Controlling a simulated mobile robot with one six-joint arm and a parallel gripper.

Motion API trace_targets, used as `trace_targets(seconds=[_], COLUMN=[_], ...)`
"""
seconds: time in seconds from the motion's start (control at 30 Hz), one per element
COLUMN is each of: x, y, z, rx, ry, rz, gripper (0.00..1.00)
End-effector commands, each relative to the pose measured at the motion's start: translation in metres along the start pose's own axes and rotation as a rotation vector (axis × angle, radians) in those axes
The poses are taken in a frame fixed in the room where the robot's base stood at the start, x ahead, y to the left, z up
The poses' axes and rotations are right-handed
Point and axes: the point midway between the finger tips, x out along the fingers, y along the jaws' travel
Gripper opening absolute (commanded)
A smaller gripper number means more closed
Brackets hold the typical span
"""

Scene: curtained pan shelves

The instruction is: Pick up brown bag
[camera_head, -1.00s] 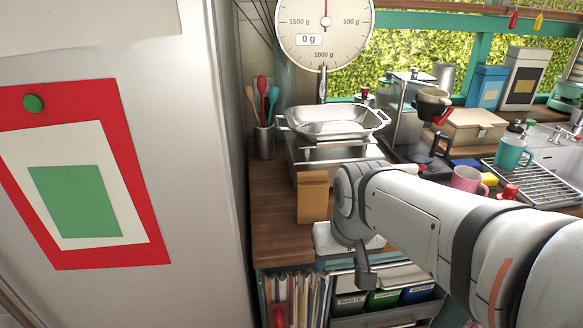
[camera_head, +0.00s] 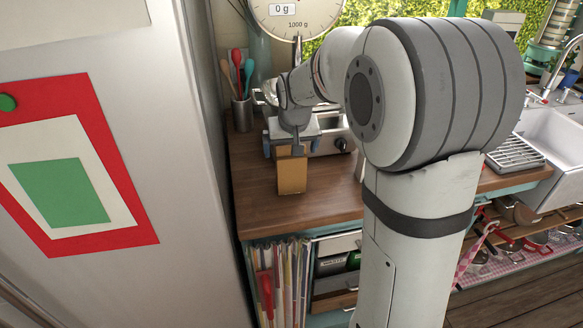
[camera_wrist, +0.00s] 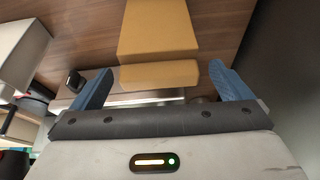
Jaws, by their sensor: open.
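The brown bag (camera_head: 292,176) stands upright on the wooden counter in the head view, near the counter's front left part. My gripper (camera_head: 291,151) is at the top of the bag, pointing down at it. In the wrist view the bag (camera_wrist: 158,30) lies in front of the jaws, with its narrower top face nearest to them. My gripper (camera_wrist: 160,88) is open, one blue finger to each side of the bag, with room between the bag and each finger. I cannot tell how far the fingertips reach down past its top.
A pot with spoons (camera_head: 242,113) and a scale (camera_head: 297,15) stand behind the bag. A large pale panel (camera_head: 190,220) rises left of the counter (camera_head: 260,212). The sink (camera_head: 548,140) is at the right. Bare counter lies in front of the bag.

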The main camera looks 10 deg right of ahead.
Motion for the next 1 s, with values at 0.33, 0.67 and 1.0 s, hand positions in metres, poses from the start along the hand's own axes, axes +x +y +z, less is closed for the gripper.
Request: trace_targets(seconds=[0.33,0.67,1.0], x=[0.029,0.029,0.029], y=[0.001,0.002,0.002], z=[0.001,0.001,0.001], rx=[0.001,0.001,0.002], ry=[0.000,0.000,0.000], rz=[0.001,0.001,0.001], gripper=[0.98,0.82,0.54])
